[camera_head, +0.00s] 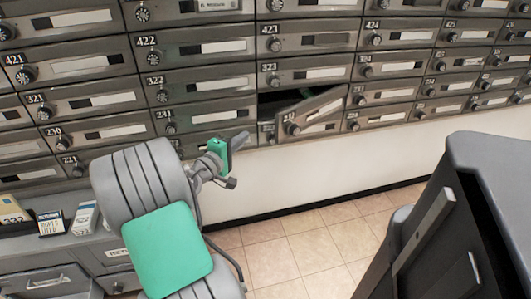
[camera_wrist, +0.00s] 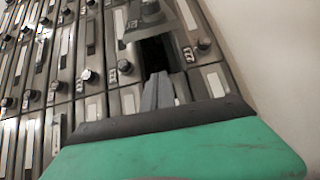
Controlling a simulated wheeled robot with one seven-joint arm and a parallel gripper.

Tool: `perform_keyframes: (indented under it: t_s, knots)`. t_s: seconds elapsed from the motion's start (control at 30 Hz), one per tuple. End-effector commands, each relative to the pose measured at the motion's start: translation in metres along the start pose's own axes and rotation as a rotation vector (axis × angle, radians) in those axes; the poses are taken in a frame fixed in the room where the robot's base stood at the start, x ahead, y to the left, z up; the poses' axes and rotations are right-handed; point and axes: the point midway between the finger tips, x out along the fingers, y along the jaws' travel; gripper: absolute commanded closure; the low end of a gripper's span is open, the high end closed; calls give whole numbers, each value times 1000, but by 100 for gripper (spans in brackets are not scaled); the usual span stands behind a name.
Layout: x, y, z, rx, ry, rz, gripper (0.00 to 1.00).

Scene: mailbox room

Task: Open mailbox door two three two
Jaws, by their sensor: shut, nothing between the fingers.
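The door of mailbox 232 (camera_head: 317,112) is partly open in the head view, swung out and tilted, with a dark gap above and to its left. In the wrist view my gripper's closed fingers (camera_wrist: 159,90) point at the dark opening (camera_wrist: 154,55). The swung-out door (camera_wrist: 142,18) shows above it there.
Closed mailbox doors with round knobs fill the wall around it, such as 231 (camera_head: 205,114) and 323 (camera_head: 308,75). A dark bin (camera_head: 490,190) stands at the right front. Small boxes (camera_head: 84,217) sit on a grey cabinet at left. Tiled floor (camera_head: 290,250) is clear between.

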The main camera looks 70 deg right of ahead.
Motion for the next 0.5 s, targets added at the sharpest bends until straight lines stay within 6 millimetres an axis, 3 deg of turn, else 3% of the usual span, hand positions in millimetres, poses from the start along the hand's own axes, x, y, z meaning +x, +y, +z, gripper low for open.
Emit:
perform_keyframes:
  t_s: [0.23,0.5]
  knots:
    - [27,2,7,-37,-12,42,100]
    - [85,3,7,-33,-10,41,100]
